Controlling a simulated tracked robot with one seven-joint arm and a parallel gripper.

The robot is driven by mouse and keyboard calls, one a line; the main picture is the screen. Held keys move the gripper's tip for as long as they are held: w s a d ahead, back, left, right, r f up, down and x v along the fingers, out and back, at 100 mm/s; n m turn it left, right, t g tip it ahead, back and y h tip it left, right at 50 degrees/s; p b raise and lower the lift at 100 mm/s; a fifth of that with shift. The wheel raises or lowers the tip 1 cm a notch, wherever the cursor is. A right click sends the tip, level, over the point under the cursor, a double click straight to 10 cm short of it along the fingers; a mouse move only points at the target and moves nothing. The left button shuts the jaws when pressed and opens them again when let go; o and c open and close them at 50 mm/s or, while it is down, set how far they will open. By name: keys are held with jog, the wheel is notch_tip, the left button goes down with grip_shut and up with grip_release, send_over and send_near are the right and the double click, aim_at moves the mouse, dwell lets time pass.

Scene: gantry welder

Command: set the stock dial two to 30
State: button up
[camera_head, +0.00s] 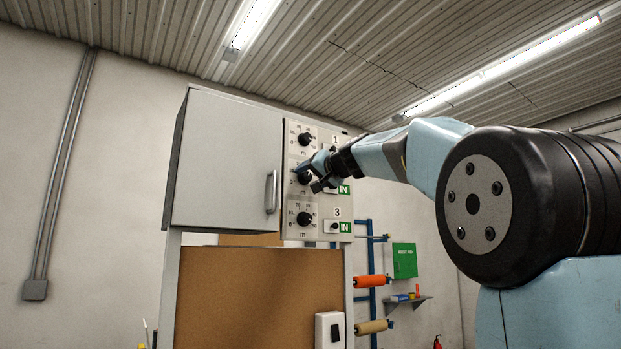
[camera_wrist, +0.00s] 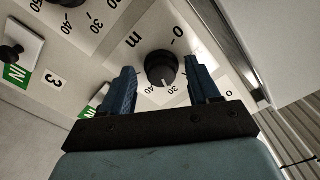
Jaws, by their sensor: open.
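The stock dial two (camera_head: 304,177) is the middle of three black round dials on the grey panel, partly hidden by my gripper in the head view. In the wrist view the dial (camera_wrist: 160,66) sits between my two blue fingers, with a gap visible on each side. Its white pointer mark lies close to the 30 on its scale, with 40 to the left of it. My gripper (camera_head: 314,176) is open around the dial. How deep the fingers reach is hard to tell.
Dial one (camera_head: 305,139) is above and dial three (camera_head: 304,219) below. Small black switches with green IN labels (camera_head: 344,189) stand right of the dials. A grey cabinet door with a handle (camera_head: 271,192) is to the left.

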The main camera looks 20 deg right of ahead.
jog(key=v, duration=1.3)
jog(key=shift+s, duration=0.35)
jog(key=shift+d, duration=0.1)
jog(key=s+a+f+n+g+h, duration=0.1)
jog(key=s+a+f+g, duration=0.15)
jog(key=f, duration=0.65)
jog(key=s+a+f+g, duration=0.15)
jog(key=s+f, duration=0.25)
jog(key=f, duration=0.4)
jog(key=s+a+f+n+g+h, duration=0.1)
jog(key=s+f+g, duration=0.15)
jog(key=f, duration=0.65)
jog(key=s+f+g+h, duration=0.1)
jog(key=s+f, duration=0.4)
jog(key=f, duration=0.3)
jog(key=s+f+g+h, duration=0.1)
jog(key=s+f+g, duration=0.1)
jog(key=s+f, duration=0.3)
jog(key=s+f+n+g+h, duration=0.1)
jog(key=s+f, duration=0.4)
jog(key=f, duration=0.6)
jog(key=shift+d+g+h, duration=0.3)
jog(key=shift+d+g, duration=0.2)
jog(key=shift+g, duration=0.05)
jog(key=shift+f, duration=0.1)
